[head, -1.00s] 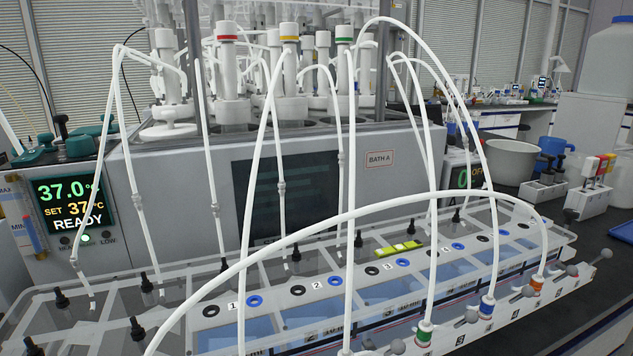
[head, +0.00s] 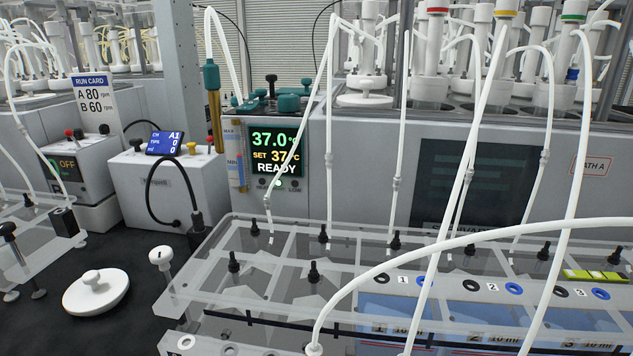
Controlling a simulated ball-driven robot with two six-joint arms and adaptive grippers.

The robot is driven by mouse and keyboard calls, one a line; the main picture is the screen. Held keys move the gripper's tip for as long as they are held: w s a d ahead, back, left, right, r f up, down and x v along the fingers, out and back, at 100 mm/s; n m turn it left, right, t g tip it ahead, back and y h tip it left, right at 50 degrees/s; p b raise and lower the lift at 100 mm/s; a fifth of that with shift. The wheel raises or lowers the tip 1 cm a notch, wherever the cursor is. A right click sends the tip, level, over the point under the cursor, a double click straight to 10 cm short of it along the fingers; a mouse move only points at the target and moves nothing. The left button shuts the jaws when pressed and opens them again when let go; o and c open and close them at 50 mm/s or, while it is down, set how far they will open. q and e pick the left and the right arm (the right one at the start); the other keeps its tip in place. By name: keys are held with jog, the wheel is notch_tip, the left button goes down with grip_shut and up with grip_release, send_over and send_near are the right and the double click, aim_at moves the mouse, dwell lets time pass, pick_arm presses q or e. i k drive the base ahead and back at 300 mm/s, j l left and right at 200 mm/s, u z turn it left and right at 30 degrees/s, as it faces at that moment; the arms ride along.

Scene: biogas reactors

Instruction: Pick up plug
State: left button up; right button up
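I cannot tell for sure which thing is the plug. A white round disc with a knob on top (head: 96,291) lies flat on the black bench at the lower left of the head view. A white round-headed piece on a short stem (head: 161,258) stands to its right, by the clear rack. Several small black fittings (head: 314,272) stand upright on the clear rack. Neither of my grippers is in view.
The clear rack (head: 290,235) fills the lower right, with white tubes arching over it. A white box with a blue display (head: 165,185) and a black cable stands behind the disc. The grey bath with a READY screen (head: 275,152) is behind the rack. Black bench (head: 60,335) is bare around the disc.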

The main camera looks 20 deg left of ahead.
aim_at(96, 291)
jog(key=u, duration=1.95)
jog(key=i+j+z, duration=0.1)
jog(key=j+z, duration=0.15)
jog(key=j, duration=0.75)
